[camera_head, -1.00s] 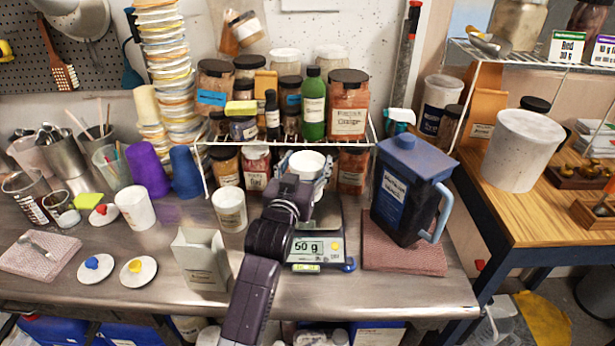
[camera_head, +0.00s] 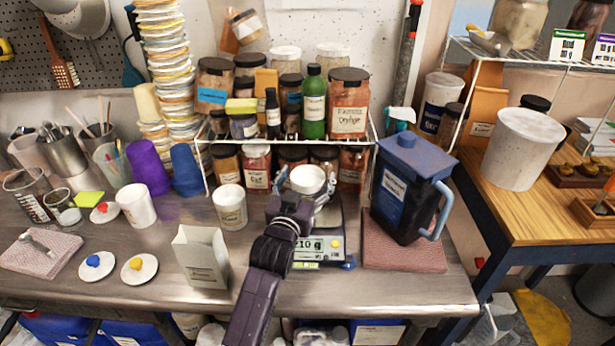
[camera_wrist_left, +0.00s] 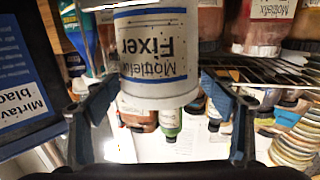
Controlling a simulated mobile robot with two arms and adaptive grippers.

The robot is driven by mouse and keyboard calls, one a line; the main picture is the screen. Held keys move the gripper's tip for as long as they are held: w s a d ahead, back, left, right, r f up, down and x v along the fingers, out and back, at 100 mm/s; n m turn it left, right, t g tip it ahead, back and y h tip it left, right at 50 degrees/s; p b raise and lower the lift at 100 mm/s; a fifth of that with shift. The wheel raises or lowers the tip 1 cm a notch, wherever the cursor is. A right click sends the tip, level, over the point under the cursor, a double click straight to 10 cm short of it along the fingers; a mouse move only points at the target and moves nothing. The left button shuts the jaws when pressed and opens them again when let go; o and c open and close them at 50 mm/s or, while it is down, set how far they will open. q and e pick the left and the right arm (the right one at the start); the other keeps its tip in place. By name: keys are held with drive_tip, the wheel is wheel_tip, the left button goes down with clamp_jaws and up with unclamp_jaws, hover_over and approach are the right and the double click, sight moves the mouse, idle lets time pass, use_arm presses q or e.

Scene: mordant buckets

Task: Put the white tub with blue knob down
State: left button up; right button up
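A white tub (camera_head: 308,180) with an open top is between the fingers of my left gripper (camera_head: 308,196), at the scale (camera_head: 318,249). In the left wrist view the tub (camera_wrist_left: 157,88) appears upside down, with a blue-edged "Fixer" label. The fingers (camera_wrist_left: 158,85) lie against both its sides. No knob shows on this tub; a white lid with a blue knob (camera_head: 97,265) lies on the bench at left. The scale display is partly hidden by my arm and seems to end in "10 g". The tub's underside contact is hidden. My right gripper is not in view.
A blue-lidded pitcher (camera_head: 408,190) stands right of the scale on a pink cloth (camera_head: 400,256). A white carton (camera_head: 201,258) and another white tub (camera_head: 230,207) stand left. A wire shelf (camera_head: 205,165) with jars is behind. Bare bench lies in front.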

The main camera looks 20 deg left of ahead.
use_arm(q)
drive_tip(key=shift+r, duration=0.3)
drive_tip(key=shift+s+f, duration=0.2)
drive_tip(key=shift+s, duration=0.15)
drive_tip(key=s+b, duration=0.2)
drive_tip(key=s, duration=0.9)
drive_tip(key=shift+s+d+r, duration=0.15)
drive_tip(key=shift+d+r, duration=0.15)
drive_tip(key=shift+r, duration=0.05)
